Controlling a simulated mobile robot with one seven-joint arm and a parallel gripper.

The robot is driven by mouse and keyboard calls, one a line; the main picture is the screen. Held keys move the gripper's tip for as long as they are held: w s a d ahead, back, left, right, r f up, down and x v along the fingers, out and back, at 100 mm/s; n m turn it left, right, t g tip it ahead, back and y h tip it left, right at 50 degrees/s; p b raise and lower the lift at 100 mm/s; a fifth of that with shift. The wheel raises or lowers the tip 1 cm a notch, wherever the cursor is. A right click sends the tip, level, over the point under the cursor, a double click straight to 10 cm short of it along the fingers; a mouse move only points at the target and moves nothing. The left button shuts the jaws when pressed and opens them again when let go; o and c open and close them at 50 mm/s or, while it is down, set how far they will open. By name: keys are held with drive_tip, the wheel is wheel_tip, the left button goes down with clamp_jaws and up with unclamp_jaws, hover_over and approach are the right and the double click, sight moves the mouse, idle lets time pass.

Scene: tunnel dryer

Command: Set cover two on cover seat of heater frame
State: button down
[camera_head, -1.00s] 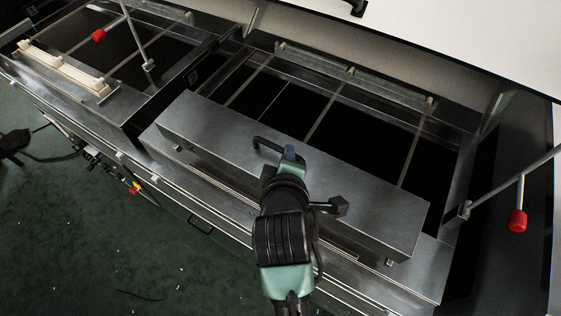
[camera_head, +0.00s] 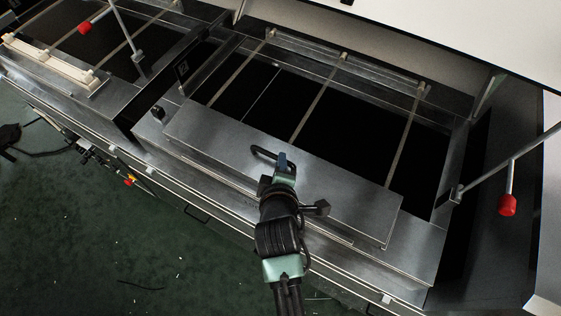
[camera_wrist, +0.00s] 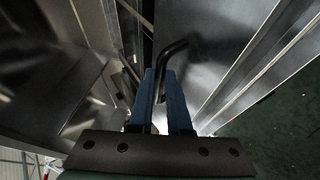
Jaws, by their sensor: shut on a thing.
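Cover two, a long grey sheet-metal cover (camera_head: 340,191) with a black bar handle, lies along the front of the open bay in the head view. My gripper (camera_head: 283,163) is shut on its handle (camera_head: 262,152) near the cover's middle. The handle also shows between the blue fingers in the wrist view (camera_wrist: 172,50). The heater frame (camera_head: 421,248) shows as a metal ledge beyond the cover's right end and in front of it. The cover seat is mostly hidden under the cover. I cannot tell whether the cover touches it or hangs just above.
Behind the cover is the open dark bay with thin cross strips (camera_head: 313,105). A black knob (camera_head: 157,112) stands on the ledge left of the cover. Red-tipped levers stand at the right (camera_head: 507,205) and upper left (camera_head: 85,27). A white hood overhangs the back.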

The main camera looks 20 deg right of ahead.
drive_tip(key=c, duration=1.3)
unclamp_jaws()
drive_tip(key=shift+f, duration=0.1)
drive_tip(key=o, duration=0.4)
drive_tip(key=shift+o, duration=0.2)
drive_tip(key=shift+s, duration=0.1)
